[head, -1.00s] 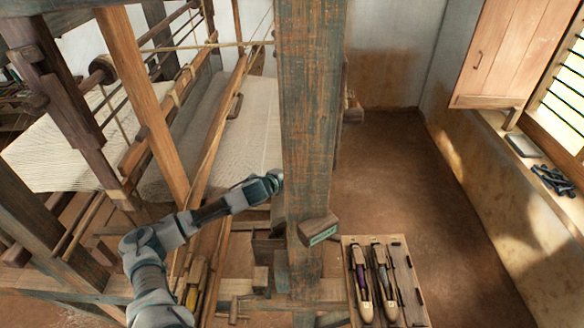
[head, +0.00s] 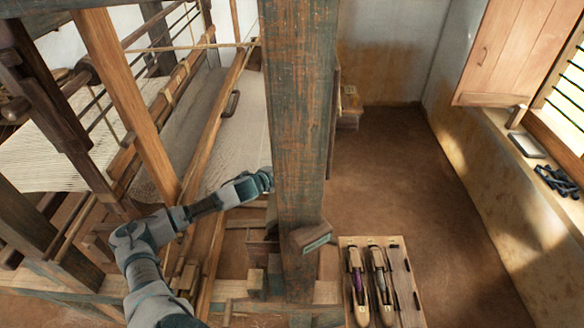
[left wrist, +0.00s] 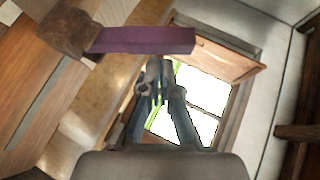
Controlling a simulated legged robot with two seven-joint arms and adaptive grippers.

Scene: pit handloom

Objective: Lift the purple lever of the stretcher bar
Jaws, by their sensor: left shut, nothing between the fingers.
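The purple lever (left wrist: 145,40) is a flat bar that shows in the left wrist view, fixed at its left end to a brown wooden block (left wrist: 68,27). My left gripper (left wrist: 160,70) is shut and empty. Its fingertips appear just below the lever's middle in that picture; I cannot tell whether they touch it. In the head view my left gripper (head: 265,180) is over the loom's cloth, at the left edge of the thick upright post. The lever cannot be made out in the head view. My right gripper is not in view.
The thick wooden post (head: 298,120) stands right beside my left gripper. Slanted loom beams (head: 127,105) flank my left arm, with pale cloth (head: 235,145) behind. A wooden board (head: 402,285) with shuttles lies at lower right. The floor (head: 400,170) to the right is clear.

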